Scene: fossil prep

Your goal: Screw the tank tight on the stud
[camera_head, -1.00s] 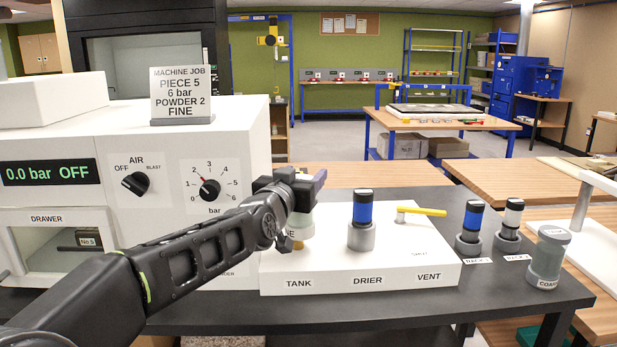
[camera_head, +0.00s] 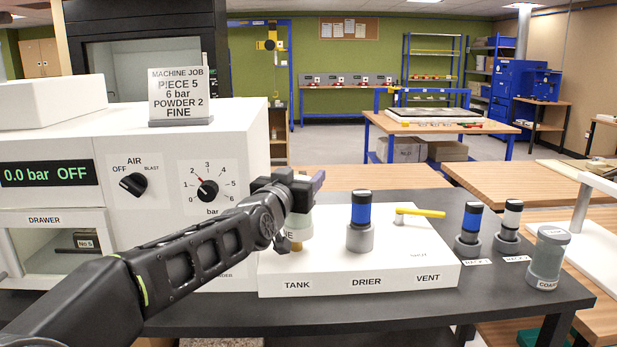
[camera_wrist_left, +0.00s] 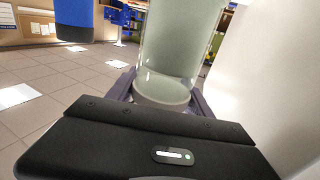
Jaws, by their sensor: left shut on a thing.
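The tank (camera_head: 301,229) is a pale, cloudy cylinder above the TANK label on the white block (camera_head: 385,272). A small brass-coloured piece (camera_head: 296,246) shows at its foot; I take it for the stud, mostly hidden. My left gripper (camera_head: 305,187) is shut on the tank from above and beside it. In the left wrist view the tank (camera_wrist_left: 178,50) stands between the dark fingers, clear and greenish-grey. Whether it is seated on the stud cannot be told. My right gripper is in neither view.
A blue drier cartridge (camera_head: 361,212) stands upright in a grey socket right of the tank. A yellow vent lever (camera_head: 422,212) is further right. More cartridges (camera_head: 472,222) and a grey COARSE jar (camera_head: 548,258) stand on the dark bench. The white machine (camera_head: 130,190) is close on the left.

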